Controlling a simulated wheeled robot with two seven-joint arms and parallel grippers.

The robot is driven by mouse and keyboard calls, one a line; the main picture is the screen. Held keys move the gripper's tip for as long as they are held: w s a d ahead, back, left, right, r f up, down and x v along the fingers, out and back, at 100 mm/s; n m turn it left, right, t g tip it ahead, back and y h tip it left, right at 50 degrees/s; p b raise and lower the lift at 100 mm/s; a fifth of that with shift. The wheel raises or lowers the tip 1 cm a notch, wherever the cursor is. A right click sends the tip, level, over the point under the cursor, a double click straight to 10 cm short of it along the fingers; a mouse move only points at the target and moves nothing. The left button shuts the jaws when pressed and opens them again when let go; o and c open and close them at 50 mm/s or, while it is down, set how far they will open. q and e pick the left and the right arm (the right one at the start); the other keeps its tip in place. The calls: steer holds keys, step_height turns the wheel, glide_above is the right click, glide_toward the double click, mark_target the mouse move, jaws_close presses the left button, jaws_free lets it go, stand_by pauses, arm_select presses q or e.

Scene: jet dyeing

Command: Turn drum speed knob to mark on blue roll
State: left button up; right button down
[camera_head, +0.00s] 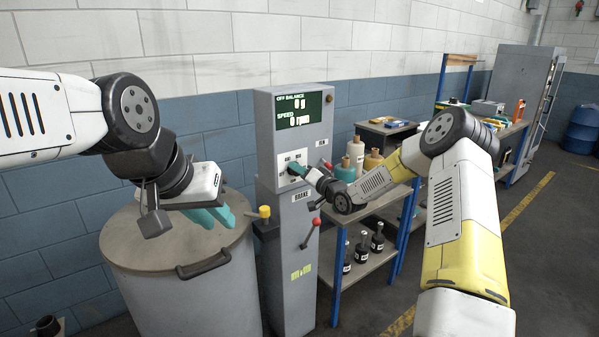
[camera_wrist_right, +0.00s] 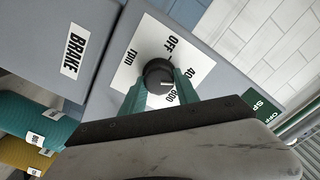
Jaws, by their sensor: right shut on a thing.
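The drum speed knob (camera_wrist_right: 158,73) is round and black with a short white line. It sits on a white dial plate (camera_wrist_right: 128,72) marked OFF, 40 and rpm, with another number partly hidden by a finger. My right gripper (camera_wrist_right: 160,84) is shut on the knob, one teal finger on each side; in the head view, it (camera_head: 298,169) reaches the grey control cabinet (camera_head: 287,275). The display (camera_head: 299,109) reads off balance 0 and speed 0 rpm. A teal roll-shaped thing (camera_wrist_right: 38,125) shows; its label is unreadable. My left gripper (camera_head: 210,215) hangs above the drum; its finger gap is unclear.
A grey lidded drum (camera_head: 185,290) stands left of the cabinet. A red-knobbed lever (camera_head: 316,222) and a yellow knob (camera_head: 264,211) flank the cabinet. A blue-framed shelf (camera_head: 362,262) with dark bottles stands to the right. The floor beyond is open.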

steer(key=c, duration=0.9)
jaws_free()
steer(key=shift+d, duration=0.1)
steer(key=v, duration=0.7)
steer(key=shift+s+d, duration=0.2)
steer(key=shift+s, duration=0.1)
